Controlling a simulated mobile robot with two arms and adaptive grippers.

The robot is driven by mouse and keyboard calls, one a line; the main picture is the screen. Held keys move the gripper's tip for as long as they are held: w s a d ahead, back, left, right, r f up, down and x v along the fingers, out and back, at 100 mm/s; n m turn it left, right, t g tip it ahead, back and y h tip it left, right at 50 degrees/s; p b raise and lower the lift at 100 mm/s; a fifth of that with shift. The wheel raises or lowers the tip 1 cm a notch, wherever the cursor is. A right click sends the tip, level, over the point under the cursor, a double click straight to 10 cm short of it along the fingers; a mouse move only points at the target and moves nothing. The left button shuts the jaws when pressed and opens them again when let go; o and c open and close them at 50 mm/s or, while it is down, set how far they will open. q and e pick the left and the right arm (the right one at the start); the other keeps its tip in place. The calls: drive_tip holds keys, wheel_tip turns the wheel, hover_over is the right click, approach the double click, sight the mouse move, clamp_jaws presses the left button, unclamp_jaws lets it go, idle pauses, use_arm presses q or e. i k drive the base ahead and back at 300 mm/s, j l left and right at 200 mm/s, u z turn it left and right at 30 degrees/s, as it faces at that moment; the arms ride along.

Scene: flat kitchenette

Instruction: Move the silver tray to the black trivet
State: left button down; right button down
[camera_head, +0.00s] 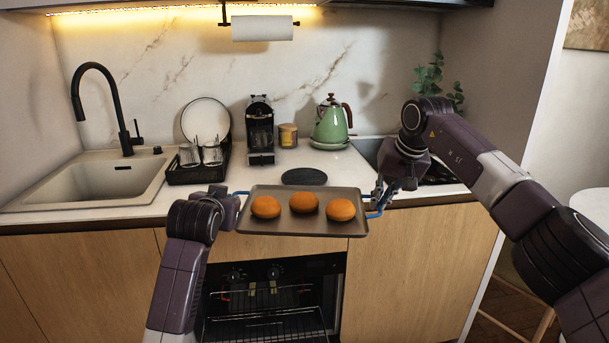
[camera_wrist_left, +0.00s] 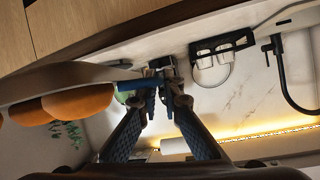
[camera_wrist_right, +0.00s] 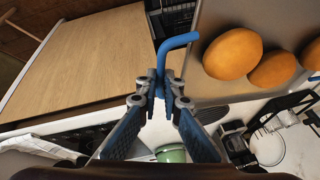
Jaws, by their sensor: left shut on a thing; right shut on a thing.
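The silver tray (camera_head: 320,228) carries three round orange-brown buns and has blue handles at its sides. It is held in the air in front of the counter edge, above the open oven. My right gripper (camera_head: 379,199) is shut on its right blue handle; in the right wrist view the fingers (camera_wrist_right: 166,88) close on that handle (camera_wrist_right: 178,42). My left gripper (camera_wrist_left: 158,85) is shut on the left handle (camera_wrist_left: 130,87), and my left arm hides most of it in the head view. The black trivet (camera_head: 304,176) is a round disc on the counter just behind the tray, with nothing on it.
A coffee machine (camera_head: 260,132), a canister (camera_head: 288,135) and a green kettle (camera_head: 331,124) stand behind the trivet. A black dish rack (camera_head: 196,175) with glasses and a plate is at left, beside the sink (camera_head: 101,178). The open oven (camera_head: 270,300) shows racks below.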

sight(306, 178)
drive_tip(key=i, duration=0.9)
